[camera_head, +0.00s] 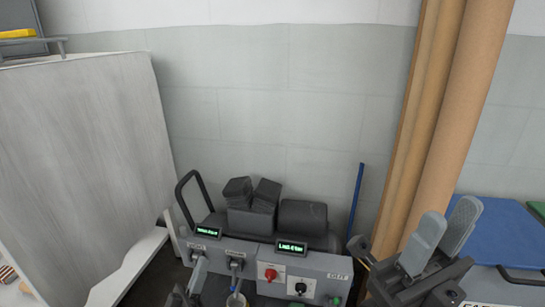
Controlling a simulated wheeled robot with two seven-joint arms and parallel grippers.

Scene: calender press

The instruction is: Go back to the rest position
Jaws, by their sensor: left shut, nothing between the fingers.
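The calender press (320,262) stands low in the middle, with a grey front panel, dark rollers and two small lit displays. A red knob (270,274) and a black knob (300,288) sit on its panel. My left gripper (197,273) is at the bottom edge, in front of the press's left part. It is shut and holds nothing; much of it is cut off by the frame. My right gripper (441,238) is at the lower right, its two grey finger pads pointing up and apart, with nothing between them. It is to the right of the press.
A pale wooden cabinet (85,150) fills the left side. Tall brown rolls (455,130) stand behind my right gripper. A blue surface (505,232) is at the right edge, and a blue rod (355,200) leans by the press. A plain grey wall (280,100) is behind.

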